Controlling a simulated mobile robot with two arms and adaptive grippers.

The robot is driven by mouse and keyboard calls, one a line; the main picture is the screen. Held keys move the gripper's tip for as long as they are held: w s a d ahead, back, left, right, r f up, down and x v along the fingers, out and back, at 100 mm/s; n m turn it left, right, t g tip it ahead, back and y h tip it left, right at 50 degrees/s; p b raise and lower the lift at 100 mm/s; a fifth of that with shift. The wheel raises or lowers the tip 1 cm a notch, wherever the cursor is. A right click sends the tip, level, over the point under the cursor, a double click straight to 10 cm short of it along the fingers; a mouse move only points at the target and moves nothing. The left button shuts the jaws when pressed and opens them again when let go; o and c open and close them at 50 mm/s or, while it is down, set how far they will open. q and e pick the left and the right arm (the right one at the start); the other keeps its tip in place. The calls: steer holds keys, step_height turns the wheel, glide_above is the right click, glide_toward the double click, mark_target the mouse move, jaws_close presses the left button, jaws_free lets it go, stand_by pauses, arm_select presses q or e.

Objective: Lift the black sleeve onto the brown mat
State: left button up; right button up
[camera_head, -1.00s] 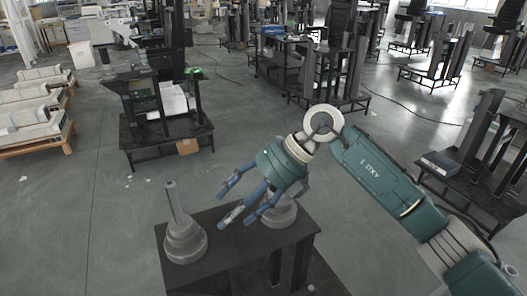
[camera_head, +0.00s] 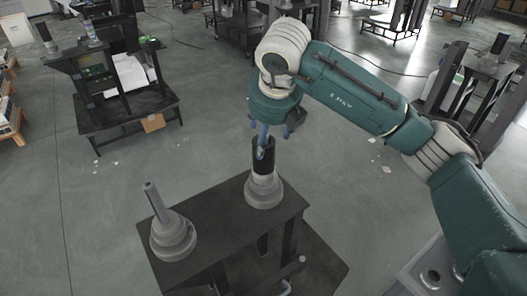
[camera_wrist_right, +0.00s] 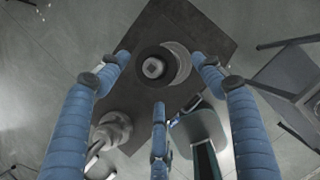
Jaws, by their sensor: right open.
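The black sleeve (camera_head: 264,160) stands upright on a grey stepped base (camera_head: 264,190) at the back right of a dark table. In the right wrist view it is a dark ring (camera_wrist_right: 152,82) around a pale square-topped post. My right gripper (camera_head: 268,138) points down at the sleeve's top; its blue fingers are spread. In the wrist view the fingers (camera_wrist_right: 160,74) are apart around the sleeve, with no clear contact. I cannot make out a brown mat. My left gripper is not in view.
A second grey stepped base with a bare post (camera_head: 173,237) stands on the left of the dark table (camera_head: 222,222). Another dark table (camera_head: 120,115) with a small brown box (camera_head: 153,122) on its lower shelf stands behind. Open floor lies between them.

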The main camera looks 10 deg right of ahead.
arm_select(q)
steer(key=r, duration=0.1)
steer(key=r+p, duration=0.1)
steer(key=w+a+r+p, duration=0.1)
arm_select(e)
steer(key=x, duration=0.5)
steer(key=shift+w+a+r, duration=0.1)
steer(key=shift+w+a, duration=0.05)
steer(key=shift+a, duration=0.05)
steer(key=shift+r, duration=0.1)
steer(key=c, duration=1.1)
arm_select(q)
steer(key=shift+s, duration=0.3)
arm_select(e)
steer(key=shift+r, duration=0.15)
steer(key=shift+c, duration=0.8)
